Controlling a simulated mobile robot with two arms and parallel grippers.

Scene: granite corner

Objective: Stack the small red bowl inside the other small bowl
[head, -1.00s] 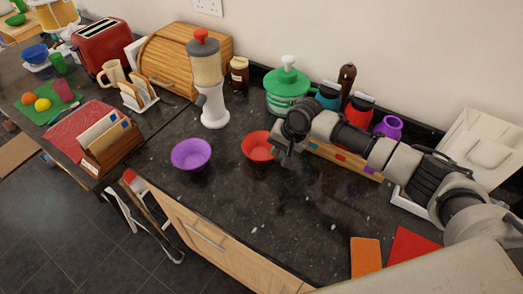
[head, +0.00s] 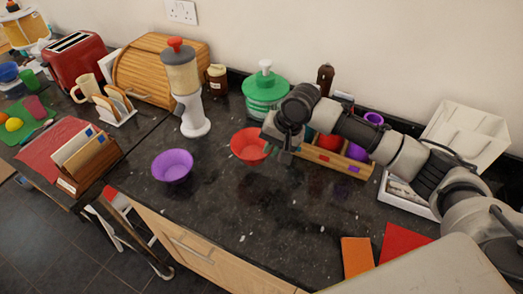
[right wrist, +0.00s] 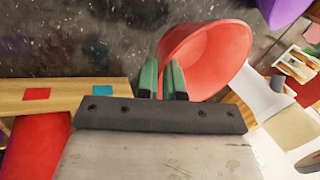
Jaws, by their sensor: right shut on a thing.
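The small red bowl (head: 248,145) is at the right gripper's tip in the head view, and its side also shows large in the right wrist view (right wrist: 210,55). My right gripper (head: 275,148) is shut on its right side; in the right wrist view the green fingertips (right wrist: 163,78) are close together at the bowl's edge. The bowl appears a little above the counter, but its exact height is hard to tell. The other small bowl, purple (head: 172,166), stands upright and empty on the dark counter to the left, apart from the red one. My left gripper is out of view.
A white dispenser (head: 194,122) stands behind the bowls. A green lidded jar (head: 265,97) and a wooden box (head: 335,161) with coloured squares are near my right arm. A letter rack (head: 88,160) stands at left. The counter in front of the bowls is clear.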

